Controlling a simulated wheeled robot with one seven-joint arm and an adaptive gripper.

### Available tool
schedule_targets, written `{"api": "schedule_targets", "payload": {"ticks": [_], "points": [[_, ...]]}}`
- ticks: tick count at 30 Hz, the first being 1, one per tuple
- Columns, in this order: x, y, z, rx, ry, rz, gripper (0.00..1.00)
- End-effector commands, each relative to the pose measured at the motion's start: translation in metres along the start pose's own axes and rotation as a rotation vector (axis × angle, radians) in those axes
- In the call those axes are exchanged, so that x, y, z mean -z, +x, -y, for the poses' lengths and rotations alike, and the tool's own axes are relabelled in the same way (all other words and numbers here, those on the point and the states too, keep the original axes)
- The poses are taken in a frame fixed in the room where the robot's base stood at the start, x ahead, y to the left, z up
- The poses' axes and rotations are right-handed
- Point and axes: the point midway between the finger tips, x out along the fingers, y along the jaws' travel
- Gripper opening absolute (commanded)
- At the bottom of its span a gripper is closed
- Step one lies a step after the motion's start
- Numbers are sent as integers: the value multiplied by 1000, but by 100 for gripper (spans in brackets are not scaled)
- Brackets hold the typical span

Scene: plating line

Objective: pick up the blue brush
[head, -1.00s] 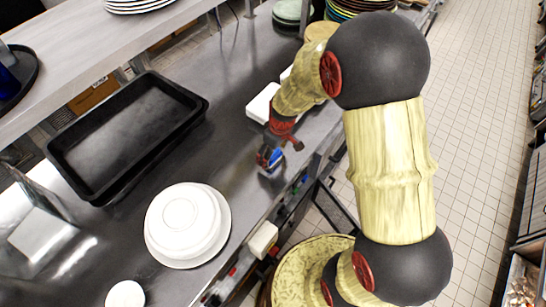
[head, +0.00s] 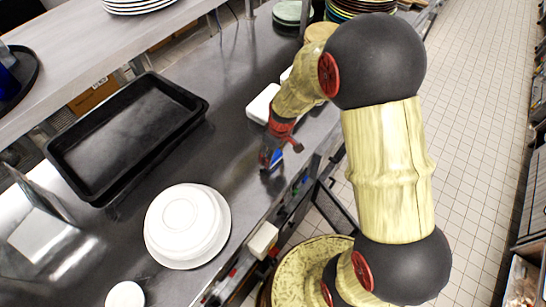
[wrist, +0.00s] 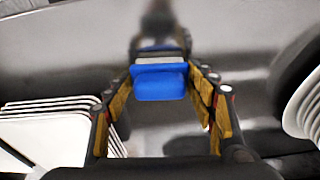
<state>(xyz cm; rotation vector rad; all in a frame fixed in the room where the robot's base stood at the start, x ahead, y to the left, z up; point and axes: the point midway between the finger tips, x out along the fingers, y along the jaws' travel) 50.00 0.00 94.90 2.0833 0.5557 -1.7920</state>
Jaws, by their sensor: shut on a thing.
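The blue brush (wrist: 160,83) is between my gripper's two fingers in the wrist view. Its blue part faces the camera, with a pale grey band behind it and a blurred dark part beyond. My gripper (wrist: 161,72) is shut on it, with a finger pad at each side. In the head view my gripper (head: 269,160) points down just over the steel counter, near its front edge. A small patch of the blue brush (head: 278,157) shows beside the fingers there; the rest is hidden. I cannot tell whether the brush touches the counter.
White square dishes (wrist: 45,135) are stacked left in the wrist view. Round white dishes (wrist: 305,105) are at right. In the head view, a stack of white plates (head: 187,225) and a black tray (head: 125,135) stand on the counter (head: 225,130). Bare counter lies between tray and gripper.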

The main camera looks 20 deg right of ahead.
Motion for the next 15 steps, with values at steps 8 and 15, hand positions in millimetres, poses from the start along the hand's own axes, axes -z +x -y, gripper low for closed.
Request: {"api": "schedule_targets", "payload": {"ticks": [8, 15], "points": [[0, 0, 0, 0, 0, 0, 29], [1, -7, 0, 0, 0, -1, 29]]}}
